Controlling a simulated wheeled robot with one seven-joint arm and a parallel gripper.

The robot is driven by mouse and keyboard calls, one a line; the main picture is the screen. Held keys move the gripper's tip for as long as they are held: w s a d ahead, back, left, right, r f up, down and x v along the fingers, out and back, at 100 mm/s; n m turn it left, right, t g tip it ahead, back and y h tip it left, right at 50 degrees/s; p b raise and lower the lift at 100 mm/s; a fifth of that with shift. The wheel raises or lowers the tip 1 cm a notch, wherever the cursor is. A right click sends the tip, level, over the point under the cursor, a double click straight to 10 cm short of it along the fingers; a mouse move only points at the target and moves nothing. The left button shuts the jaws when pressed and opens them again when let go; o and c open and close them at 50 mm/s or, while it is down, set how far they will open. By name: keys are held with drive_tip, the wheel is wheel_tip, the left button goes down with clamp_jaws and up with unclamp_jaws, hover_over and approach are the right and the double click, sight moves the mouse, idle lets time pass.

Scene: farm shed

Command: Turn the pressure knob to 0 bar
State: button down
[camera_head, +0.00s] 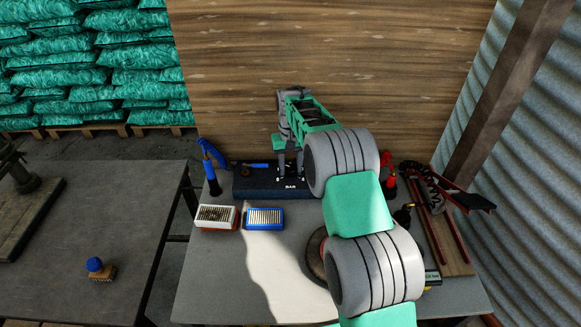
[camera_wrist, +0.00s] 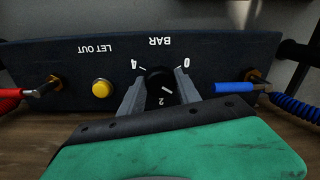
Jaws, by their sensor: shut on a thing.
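The pressure knob (camera_wrist: 158,79) is small, round and black, on a dark blue panel (camera_wrist: 222,62) that shows upside down in the wrist view. The label BAR and the marks 4, 2 and 0 stand around it. A short white line shows slanted near the knob's lower right, by the 2; I cannot tell for sure that it is the pointer. My gripper (camera_wrist: 160,77) is shut on the knob, one grey finger on each side. In the head view, my gripper (camera_head: 289,168) reaches down to the panel (camera_head: 256,188), and my fingers hide the knob.
A yellow LET OUT button (camera_wrist: 102,89) sits left of the knob in the wrist view. A red hose fitting (camera_wrist: 12,95) and a blue one (camera_wrist: 238,87) flank it. An orange-framed filter (camera_head: 216,217) and a blue one (camera_head: 264,218) lie in front of the panel.

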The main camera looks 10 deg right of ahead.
sight(291, 168)
idle(0.4)
drive_tip(key=c, duration=0.9)
unclamp_jaws()
drive_tip(key=shift+o, duration=0.2)
drive_tip(key=shift+r, duration=0.1)
wheel_tip(291, 168, up, 8)
drive_tip(key=shift+f+b, duration=0.2)
drive_tip(key=shift+b, duration=0.25)
